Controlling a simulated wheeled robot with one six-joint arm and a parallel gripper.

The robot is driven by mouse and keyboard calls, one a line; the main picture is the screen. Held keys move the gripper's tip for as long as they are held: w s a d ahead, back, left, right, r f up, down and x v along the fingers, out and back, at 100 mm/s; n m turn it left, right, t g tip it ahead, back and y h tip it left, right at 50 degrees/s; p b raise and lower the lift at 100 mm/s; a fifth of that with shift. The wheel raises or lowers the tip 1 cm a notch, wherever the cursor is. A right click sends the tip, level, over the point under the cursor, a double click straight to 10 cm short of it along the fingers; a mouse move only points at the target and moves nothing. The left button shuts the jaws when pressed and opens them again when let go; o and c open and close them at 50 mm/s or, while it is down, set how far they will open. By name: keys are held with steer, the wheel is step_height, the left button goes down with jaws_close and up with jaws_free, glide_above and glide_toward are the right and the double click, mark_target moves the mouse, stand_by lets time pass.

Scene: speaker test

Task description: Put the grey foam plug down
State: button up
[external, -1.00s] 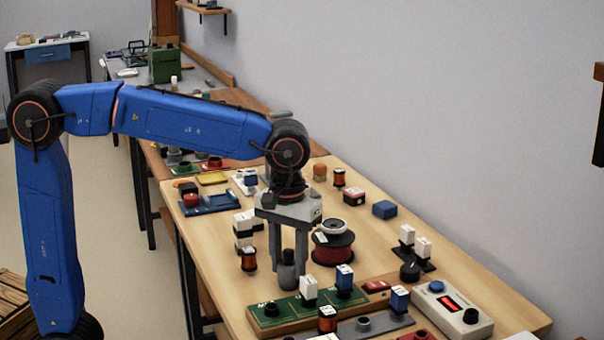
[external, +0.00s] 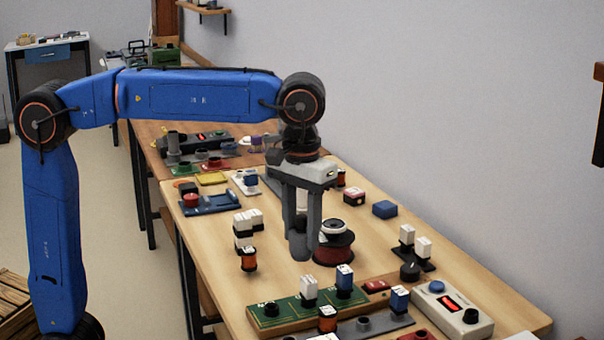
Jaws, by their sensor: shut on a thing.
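My gripper (external: 302,238) hangs over the middle of the light wooden table (external: 210,270), its fingers pointing down. It is shut on the grey foam plug (external: 301,252), which shows as a dark grey rounded shape low between the fingertips. The fingers hide much of the plug. The plug appears to be held above the tabletop, in front of and just left of the dark red spool (external: 334,254) in the picture. Whether finger and spool touch cannot be told.
A green board (external: 290,316) with blocks and knobs lies in front. A grey box with a red display (external: 452,304) is at the right. Bare wood shows left of the green board.

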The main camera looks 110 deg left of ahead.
steer(key=w+d+m, duration=0.2)
steer(key=w+d, duration=0.2)
steer(key=d, duration=0.2)
steer(key=w+d+m, duration=0.3)
steer(key=w+d, duration=0.1)
steer(key=d, duration=0.2)
steer(key=w+d+f+m, duration=0.1)
steer(key=w+d+m, duration=0.1)
steer(key=w+d, duration=0.2)
steer(key=shift+w+d, duration=0.15)
steer(key=shift+d, duration=1)
steer(key=s+d+f+m, duration=0.2)
steer(key=d+f+m, duration=0.15)
steer(key=d, duration=1.05)
steer(key=s+d+f+m, duration=0.25)
steer(key=d+f, duration=0.25)
steer(key=d, duration=0.8)
steer(key=s+d+f+m, duration=0.2)
steer(key=d+f+m, duration=0.2)
steer(key=d, duration=1)
steer(key=s+d+f+m, duration=0.2)
steer(key=s+d+f, duration=0.1)
steer(key=s+d, duration=0.5)
steer(key=s+d+f+m, duration=0.3)
steer(key=s+d, duration=0.4)
steer(key=d, duration=0.4)
steer(key=shift+s+d+f, duration=0.4)
steer(key=shift+f, duration=0.4)
